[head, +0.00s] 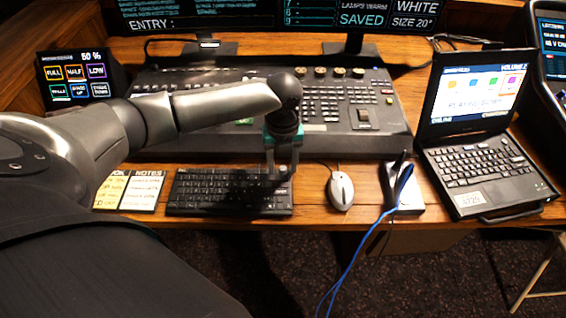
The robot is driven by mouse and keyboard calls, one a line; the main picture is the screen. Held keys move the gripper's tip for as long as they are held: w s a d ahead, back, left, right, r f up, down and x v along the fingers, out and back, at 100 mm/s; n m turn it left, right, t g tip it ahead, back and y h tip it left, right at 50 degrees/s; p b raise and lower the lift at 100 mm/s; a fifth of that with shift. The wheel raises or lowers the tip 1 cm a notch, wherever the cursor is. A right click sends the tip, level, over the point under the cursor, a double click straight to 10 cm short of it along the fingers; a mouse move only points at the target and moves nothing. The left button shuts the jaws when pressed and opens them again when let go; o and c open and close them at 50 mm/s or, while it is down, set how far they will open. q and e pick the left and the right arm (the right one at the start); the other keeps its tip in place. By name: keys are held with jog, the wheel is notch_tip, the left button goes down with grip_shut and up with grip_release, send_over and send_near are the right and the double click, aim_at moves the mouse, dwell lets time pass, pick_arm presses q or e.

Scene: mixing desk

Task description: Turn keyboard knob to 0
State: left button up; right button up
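The black keyboard (215,190) lies on the wooden desk near its front edge. My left arm reaches in from the left, and its gripper (281,174) points down over the right end of the keyboard. Its two fingers stand apart with a gap between them. I cannot make out the knob or its setting; the gripper and its shadow cover that end of the keyboard. I cannot tell whether the fingertips touch anything. My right gripper is not in view.
A mouse (341,190) lies just right of the keyboard, then a pale box (408,200) with a blue cable. A laptop (486,165) stands open at the right. The mixing console (364,118) lies behind, and note cards (143,190) lie left of the keyboard.

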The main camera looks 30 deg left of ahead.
pick_arm(q)
grip_shut()
dwell(0.5)
jog(key=shift+r+n+p, duration=0.1)
jog(key=shift+n+p, duration=0.3)
jog(key=shift+p, duration=0.3)
jog(key=n+p, duration=0.6)
jog(key=p, duration=0.2)
jog(key=shift+r, duration=0.1)
jog(key=shift+n+p, duration=1.65)
jog(key=shift+n, duration=0.85)
jog(key=shift+f, duration=0.2)
